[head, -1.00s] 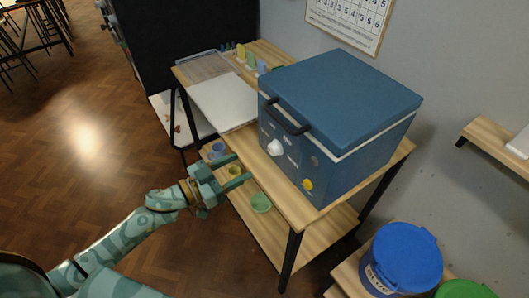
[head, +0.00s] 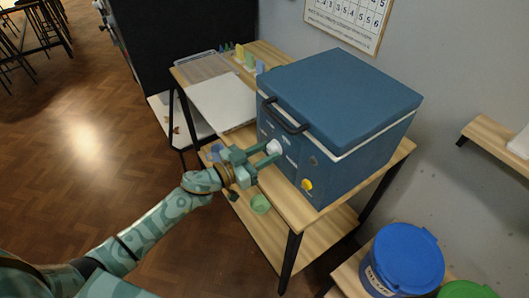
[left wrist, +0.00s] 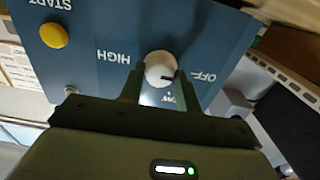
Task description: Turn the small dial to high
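The small dial (head: 274,147) is a white round knob on the front of the blue kiln (head: 340,100). It also shows in the left wrist view (left wrist: 160,69), where labels HIGH, OFF and LOW surround it upside down. A dark mark on the knob points roughly towards OFF. My left gripper (head: 268,156) is at the kiln's front. In the left wrist view its open fingers (left wrist: 160,90) stand to either side of the dial, with small gaps visible. The LOW label is partly hidden near the fingers. My right gripper is not in view.
A yellow START button (head: 307,184) sits on the same panel, and a dark handle (head: 286,116) is above the dial. The kiln stands on a wooden shelf table (head: 307,212). A green bowl (head: 260,203) is on the lower shelf. A blue bucket (head: 405,255) stands at lower right.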

